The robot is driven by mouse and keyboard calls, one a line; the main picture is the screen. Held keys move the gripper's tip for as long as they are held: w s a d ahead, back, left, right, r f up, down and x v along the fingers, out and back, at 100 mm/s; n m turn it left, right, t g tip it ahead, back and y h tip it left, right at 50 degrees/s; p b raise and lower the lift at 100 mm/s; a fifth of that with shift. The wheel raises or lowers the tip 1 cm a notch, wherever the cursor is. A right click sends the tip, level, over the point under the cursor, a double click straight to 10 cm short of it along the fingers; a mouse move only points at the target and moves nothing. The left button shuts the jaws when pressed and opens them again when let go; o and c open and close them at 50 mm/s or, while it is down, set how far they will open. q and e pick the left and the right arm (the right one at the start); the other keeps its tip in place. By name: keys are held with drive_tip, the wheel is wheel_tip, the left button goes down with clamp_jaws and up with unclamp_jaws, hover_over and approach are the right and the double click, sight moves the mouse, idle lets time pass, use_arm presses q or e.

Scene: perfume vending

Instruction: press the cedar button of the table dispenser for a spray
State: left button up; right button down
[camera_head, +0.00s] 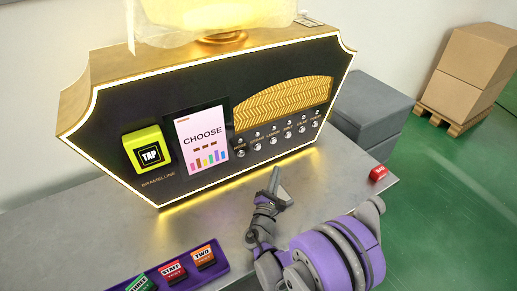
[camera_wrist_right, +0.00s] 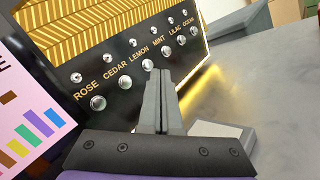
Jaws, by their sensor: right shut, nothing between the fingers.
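The dispenser (camera_head: 215,185) is a dark panel with a gold, lit rim, standing on the grey table. Its lower right carries a row of round silver buttons labelled rose, cedar, lemon, mint, lilac and ocean. The cedar button (camera_head: 257,147) is second from the left; it also shows uncovered in the right wrist view (camera_wrist_right: 125,83), left of the fingers. My right gripper (camera_head: 275,172) is shut and empty, in front of and below the button row. In the right wrist view its fingertips (camera_wrist_right: 164,75) appear close to the lemon button (camera_wrist_right: 148,65); contact cannot be told.
A yellow TAP button (camera_head: 148,150) and a CHOOSE screen (camera_head: 202,140) are left of the row. A purple tray (camera_head: 221,264) with several labelled blocks lies at the front. Grey boxes (camera_head: 375,105) stand behind.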

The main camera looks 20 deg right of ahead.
drive_tip(key=shift+w, duration=0.1)
approach(263, 144)
drive_tip(key=shift+w+d+r+p, duration=0.15)
drive_tip(key=shift+w+d+r, duration=0.05)
drive_tip(key=shift+w+d, duration=0.5)
drive_tip(key=shift+w+d+r+p, duration=0.2)
drive_tip(key=shift+w+d, duration=0.4)
drive_tip(key=shift+d, duration=0.25)
idle(1.1)
drive_tip(key=shift+w+a, duration=0.1)
drive_tip(key=shift+w, duration=0.3)
drive_tip(key=shift+w+a, duration=0.1)
drive_tip(key=shift+w, duration=0.35)
idle(0.5)
drive_tip(key=shift+s, duration=0.85)
drive_tip(key=shift+s+d, duration=0.1)
drive_tip(key=shift+d, duration=0.15)
drive_tip(key=shift+s+d+b, duration=0.15)
drive_tip(key=shift+s+d, duration=0.05)
drive_tip(key=shift+s, duration=0.6)
drive_tip(key=shift+s+d+b, duration=0.1)
drive_tip(key=shift+s+d, duration=0.05)
drive_tip(key=shift+s, duration=0.6)
drive_tip(key=shift+s+d+b, duration=0.15)
drive_tip(key=shift+s+d, duration=0.05)
drive_tip(key=shift+s, duration=0.6)
